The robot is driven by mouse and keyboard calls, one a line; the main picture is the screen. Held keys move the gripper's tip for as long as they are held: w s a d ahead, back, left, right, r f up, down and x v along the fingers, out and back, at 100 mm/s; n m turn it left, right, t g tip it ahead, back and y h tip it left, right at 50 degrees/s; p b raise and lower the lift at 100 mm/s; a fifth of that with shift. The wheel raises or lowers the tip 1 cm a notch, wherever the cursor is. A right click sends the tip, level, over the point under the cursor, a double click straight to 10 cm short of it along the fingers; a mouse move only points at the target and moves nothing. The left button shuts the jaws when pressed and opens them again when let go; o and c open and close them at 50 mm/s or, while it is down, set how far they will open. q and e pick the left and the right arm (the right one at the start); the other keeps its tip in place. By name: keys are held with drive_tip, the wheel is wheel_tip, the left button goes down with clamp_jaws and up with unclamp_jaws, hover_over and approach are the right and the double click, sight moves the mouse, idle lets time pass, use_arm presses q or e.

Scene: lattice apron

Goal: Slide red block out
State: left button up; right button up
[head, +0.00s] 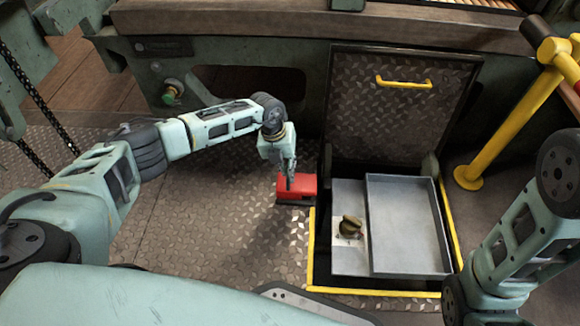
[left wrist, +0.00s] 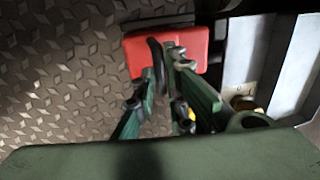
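The red block (head: 297,187) sits on the dark metal plate floor at the left edge of the open hatch, with a dark base under it. My left gripper (head: 290,183) points down at it from above, overlapping it in the head view. In the left wrist view, the red block (left wrist: 195,45) is just beyond the fingertips (left wrist: 161,68). A dark curved piece, perhaps a handle, shows between the fingers. Whether they grip it or only stand around it is unclear. My right arm is at the right edge of the head view, and its gripper is out of sight.
The hatch lid (head: 395,125) stands raised behind the opening, with a yellow handle (head: 404,83). Inside lie a grey tray (head: 410,262) and a brassy round object (head: 350,226). A yellow rail post (head: 500,125) stands at right. The floor left of the block is clear.

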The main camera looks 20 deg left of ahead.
use_arm(q)
drive_tip(key=o, duration=0.4)
drive_tip(key=shift+a, duration=0.45)
drive_tip(key=shift+d+r, duration=0.1)
drive_tip(key=shift+r, duration=0.35)
drive_tip(key=v, duration=1.1)
drive_tip(key=shift+s+r, duration=0.1)
drive_tip(key=shift+d, duration=0.1)
